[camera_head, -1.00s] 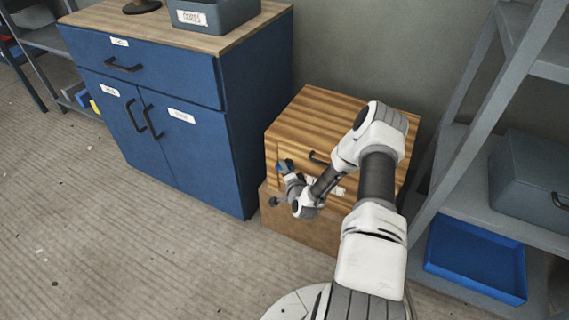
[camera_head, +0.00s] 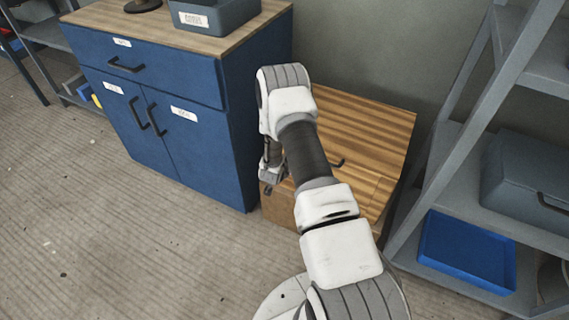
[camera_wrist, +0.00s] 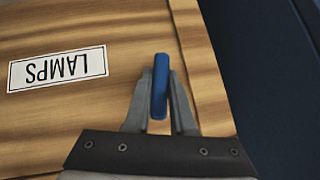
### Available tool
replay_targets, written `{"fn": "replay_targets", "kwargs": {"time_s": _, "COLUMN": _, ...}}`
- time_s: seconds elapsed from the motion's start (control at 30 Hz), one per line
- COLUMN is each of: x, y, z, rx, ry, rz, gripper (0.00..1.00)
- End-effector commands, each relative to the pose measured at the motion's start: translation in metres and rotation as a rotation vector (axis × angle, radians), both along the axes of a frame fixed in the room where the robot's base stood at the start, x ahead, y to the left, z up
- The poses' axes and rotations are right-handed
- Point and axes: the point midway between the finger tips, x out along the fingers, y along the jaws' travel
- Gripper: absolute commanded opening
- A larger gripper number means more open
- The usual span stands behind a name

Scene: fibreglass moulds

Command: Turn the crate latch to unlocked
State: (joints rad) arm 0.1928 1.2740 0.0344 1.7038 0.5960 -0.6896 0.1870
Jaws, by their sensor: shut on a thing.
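The wooden crate (camera_head: 372,125) stands on the floor right of the blue cabinet. In the wrist view its front (camera_wrist: 120,25) carries an upside-down LAMPS label (camera_wrist: 57,69). The blue latch (camera_wrist: 160,85) is near the edge of this front and points up and down in that picture. My gripper (camera_wrist: 160,98) is shut on the latch, with one grey finger on each side. In the head view my gripper (camera_head: 268,185) is at the crate's left side, and my arm hides the latch and part of the crate front.
The blue cabinet (camera_head: 190,140) stands close to the left of my gripper and arm. A grey shelf rack (camera_head: 455,165) with a blue tray (camera_head: 468,250) is close on the right. Open floor (camera_head: 120,235) lies at the front left. A dark handle (camera_head: 338,163) sits on the crate.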

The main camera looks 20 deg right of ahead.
Motion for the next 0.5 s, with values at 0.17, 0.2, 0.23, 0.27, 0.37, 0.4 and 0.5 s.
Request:
{"fn": "replay_targets", "kwargs": {"time_s": 0.17, "x": 0.0051, "y": -0.0010, "z": 0.0047, "rx": -0.071, "ry": 0.067, "rz": 0.002, "gripper": 0.00}}
{"fn": "replay_targets", "kwargs": {"time_s": 0.2, "x": 0.0050, "y": -0.0014, "z": 0.0048, "rx": -0.084, "ry": 0.082, "rz": 0.001, "gripper": 0.00}}
{"fn": "replay_targets", "kwargs": {"time_s": 0.23, "x": 0.0049, "y": -0.0012, "z": 0.0046, "rx": -0.091, "ry": 0.092, "rz": 0.001, "gripper": 0.00}}
{"fn": "replay_targets", "kwargs": {"time_s": 0.27, "x": 0.0048, "y": -0.0015, "z": 0.0045, "rx": -0.100, "ry": 0.103, "rz": 0.001, "gripper": 0.00}}
{"fn": "replay_targets", "kwargs": {"time_s": 0.37, "x": 0.0050, "y": -0.0016, "z": 0.0045, "rx": -0.122, "ry": 0.133, "rz": 0.000, "gripper": 0.00}}
{"fn": "replay_targets", "kwargs": {"time_s": 0.4, "x": 0.0050, "y": -0.0017, "z": 0.0045, "rx": -0.131, "ry": 0.142, "rz": 0.000, "gripper": 0.00}}
{"fn": "replay_targets", "kwargs": {"time_s": 0.5, "x": 0.0050, "y": -0.0018, "z": 0.0047, "rx": -0.146, "ry": 0.164, "rz": 0.000, "gripper": 0.00}}
